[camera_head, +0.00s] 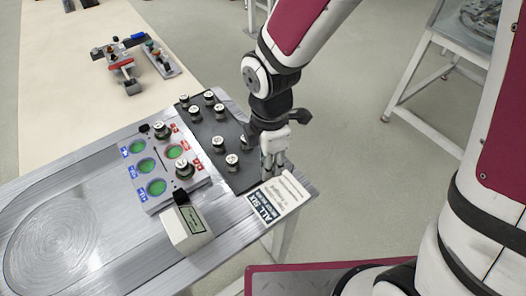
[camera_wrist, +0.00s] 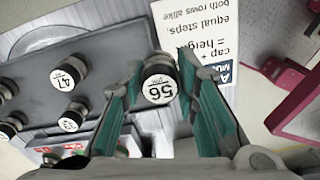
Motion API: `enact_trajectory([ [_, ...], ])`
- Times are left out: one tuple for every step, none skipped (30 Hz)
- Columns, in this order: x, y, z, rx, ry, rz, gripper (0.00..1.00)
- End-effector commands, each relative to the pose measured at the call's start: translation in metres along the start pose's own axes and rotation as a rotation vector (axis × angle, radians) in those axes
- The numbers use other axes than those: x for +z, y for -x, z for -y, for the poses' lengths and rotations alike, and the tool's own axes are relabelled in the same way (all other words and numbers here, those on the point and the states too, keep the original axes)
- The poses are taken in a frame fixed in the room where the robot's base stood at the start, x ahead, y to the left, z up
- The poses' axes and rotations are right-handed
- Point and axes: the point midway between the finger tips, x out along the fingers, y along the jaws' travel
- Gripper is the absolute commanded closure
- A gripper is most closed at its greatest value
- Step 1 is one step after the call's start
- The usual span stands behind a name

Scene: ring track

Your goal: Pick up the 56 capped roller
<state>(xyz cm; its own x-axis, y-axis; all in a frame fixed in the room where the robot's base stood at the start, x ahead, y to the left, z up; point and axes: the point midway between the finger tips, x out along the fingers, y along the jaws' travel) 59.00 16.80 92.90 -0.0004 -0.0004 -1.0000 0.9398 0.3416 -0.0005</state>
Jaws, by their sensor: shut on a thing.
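The 56 capped roller (camera_wrist: 160,83), dark with a white cap reading 56, is between the two teal-padded fingers of my gripper (camera_wrist: 158,72) in the wrist view. My gripper is shut on it. In the head view my gripper (camera_head: 271,172) points down over the right end of the dark tray (camera_head: 242,177), beside the printed card. The roller is mostly hidden by the fingers there. I cannot tell whether it still touches the tray. The rollers marked 47 (camera_wrist: 69,76) and 33 (camera_wrist: 72,120) stand on the tray in the wrist view.
Several capped rollers stand on the tray. A grey panel (camera_head: 160,205) with green-lit round openings lies to its left, with rollers on it. A white box (camera_head: 186,230) and a printed card (camera_head: 278,199) are near the table's front edge. Tools lie on the far cream table.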

Motion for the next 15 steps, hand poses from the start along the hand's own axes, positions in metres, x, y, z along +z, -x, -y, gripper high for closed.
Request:
enact_trajectory([
  [0.000, 0.002, 0.011, 0.001, -0.001, 0.001, 1.00],
  [0.000, 0.002, 0.017, 0.001, -0.001, 0.001, 1.00],
  [-0.001, 0.003, 0.025, 0.000, -0.001, 0.001, 1.00],
  [-0.002, 0.004, 0.031, 0.001, -0.001, 0.000, 1.00],
  [-0.002, 0.004, 0.036, 0.001, -0.001, 0.000, 1.00],
  [-0.002, 0.004, 0.043, 0.001, -0.001, 0.001, 1.00],
  [-0.003, 0.005, 0.049, 0.001, -0.001, 0.000, 1.00],
  [-0.003, 0.006, 0.054, 0.001, -0.001, 0.000, 1.00],
  [-0.003, 0.006, 0.061, 0.001, 0.000, 0.001, 1.00],
  [-0.004, 0.007, 0.066, 0.001, 0.000, 0.001, 1.00],
  [-0.004, 0.007, 0.070, 0.001, 0.000, 0.001, 1.00],
  [-0.004, 0.009, 0.070, -0.001, -0.002, 0.000, 1.00],
  [-0.004, 0.009, 0.071, -0.002, -0.003, 0.001, 1.00],
  [-0.004, 0.010, 0.071, -0.001, -0.003, 0.002, 1.00],
  [-0.004, 0.010, 0.072, -0.002, -0.003, 0.002, 1.00],
])
